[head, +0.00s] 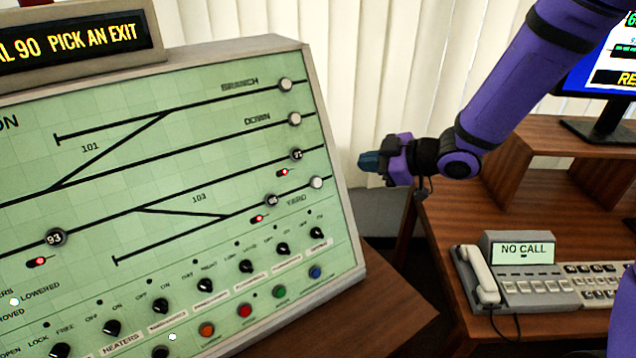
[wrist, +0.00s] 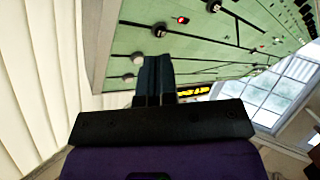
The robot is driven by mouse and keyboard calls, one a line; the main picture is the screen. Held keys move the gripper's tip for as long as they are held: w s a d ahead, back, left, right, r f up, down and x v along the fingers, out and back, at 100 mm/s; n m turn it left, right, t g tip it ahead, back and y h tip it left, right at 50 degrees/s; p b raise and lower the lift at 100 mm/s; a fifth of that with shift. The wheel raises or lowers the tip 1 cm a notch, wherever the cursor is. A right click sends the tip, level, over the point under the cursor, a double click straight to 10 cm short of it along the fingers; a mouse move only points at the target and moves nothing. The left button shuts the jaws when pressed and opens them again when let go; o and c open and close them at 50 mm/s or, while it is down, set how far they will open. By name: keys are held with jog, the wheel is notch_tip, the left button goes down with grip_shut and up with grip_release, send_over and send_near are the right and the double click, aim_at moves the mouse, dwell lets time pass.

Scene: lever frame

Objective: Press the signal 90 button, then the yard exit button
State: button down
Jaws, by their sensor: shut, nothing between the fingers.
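The green control panel (head: 215,135) fills the left of the head view. Its yard exit button (head: 317,182) is a pale round button at the right end of the YARD line, near the panel's right edge. The signal 90 button is not in the head view. The amber display (head: 75,42) above the panel reads "...AL 90 PICK AN EXIT". My gripper (head: 368,162) is shut and empty, to the right of the panel's edge and apart from the yard button in the picture. In the wrist view its shut fingers (wrist: 154,75) overlap the panel; which button is the yard one there is unclear.
Pale buttons for BRANCH (head: 286,84) and DOWN (head: 295,119) sit above the yard one. Round signal buttons 91 (head: 296,154) and 93 (head: 56,237) are nearby. Rotary knobs and coloured buttons line the panel's bottom. A telephone (head: 520,275) stands on the desk at right.

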aim_at(317, 182)
jog(key=s+a+f+n+g+y, duration=0.2)
jog(key=s+a+f+g+y, duration=0.1)
jog(key=a+y, duration=0.1)
jog(key=shift+s+g, duration=0.3)
jog(key=shift+s, duration=0.05)
jog(key=shift+w+a+f, duration=0.1)
jog(key=shift+w+a, duration=0.05)
jog(key=w+a+f, duration=0.4)
jog(key=w, duration=0.2)
jog(key=shift+w, duration=0.15)
dwell(2.3)
jog(key=shift+w+a+f, duration=0.2)
jog(key=shift+w, duration=0.1)
jog(key=shift+w+a+f, duration=0.2)
jog(key=shift+w+a, duration=0.05)
jog(key=shift+w, duration=0.1)
dwell(0.9)
jog(key=shift+s, duration=0.1)
jog(key=shift+s+d+r, duration=0.4)
jog(key=shift+s+d, duration=0.05)
jog(key=shift+s, duration=0.1)
